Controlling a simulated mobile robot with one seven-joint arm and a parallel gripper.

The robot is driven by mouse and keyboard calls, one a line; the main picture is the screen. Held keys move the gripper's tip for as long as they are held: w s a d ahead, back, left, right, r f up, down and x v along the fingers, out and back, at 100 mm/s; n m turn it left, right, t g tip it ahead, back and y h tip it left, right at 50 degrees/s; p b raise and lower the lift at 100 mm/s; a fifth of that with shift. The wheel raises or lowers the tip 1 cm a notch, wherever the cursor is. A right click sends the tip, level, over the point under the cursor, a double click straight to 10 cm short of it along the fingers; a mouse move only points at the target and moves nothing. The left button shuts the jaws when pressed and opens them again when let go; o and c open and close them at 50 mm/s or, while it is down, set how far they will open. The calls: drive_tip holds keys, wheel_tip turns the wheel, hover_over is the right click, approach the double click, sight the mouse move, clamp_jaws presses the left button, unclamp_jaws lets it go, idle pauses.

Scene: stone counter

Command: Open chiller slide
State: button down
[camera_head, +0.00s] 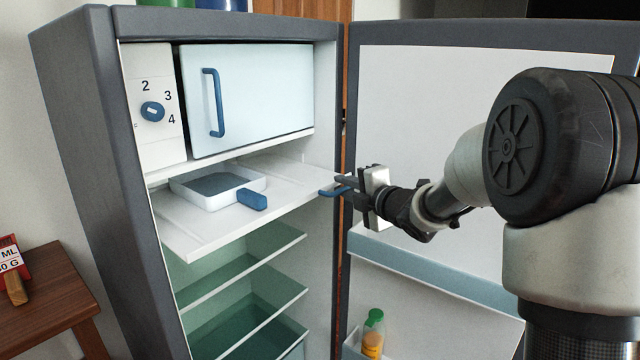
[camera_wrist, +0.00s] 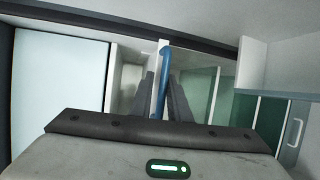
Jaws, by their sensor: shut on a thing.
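The fridge (camera_head: 85,150) stands with its door (camera_head: 460,110) swung open to the right. The chiller slide (camera_head: 190,240) is a white tray-like shelf below the freezer box, sticking out towards the front in the head view. Its blue handle (camera_head: 328,192) is at the right end. My gripper (camera_head: 345,184) reaches it from the right, beside the inner door face. In the wrist view the blue handle (camera_wrist: 164,75) runs between my two dark fingers, and my gripper (camera_wrist: 162,90) is shut on it. The fingertips' exact contact is small and partly hidden.
A white pan (camera_head: 190,195) with a blue grip lies on the slide. The freezer box (camera_head: 250,95) and a dial (camera_head: 152,111) are above; green glass shelves (camera_head: 235,262) are below. The door's blue bin (camera_head: 435,270) and a bottle (camera_head: 373,335) are near my arm.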

drive_tip(key=s+d+f, duration=0.1)
drive_tip(key=s+d, duration=0.6)
drive_tip(key=d, duration=0.2)
drive_tip(key=shift+s+d, duration=0.25)
drive_tip(key=c, duration=1.8)
unclamp_jaws()
drive_tip(key=shift+c, duration=0.2)
drive_tip(key=shift+w, duration=0.1)
drive_tip(key=shift+a+r, duration=0.1)
drive_tip(key=shift+r, duration=0.1)
drive_tip(key=p+v, duration=0.1)
drive_tip(key=v, duration=1.6)
drive_tip(key=shift+p, duration=0.4)
drive_tip(key=shift+r, duration=0.15)
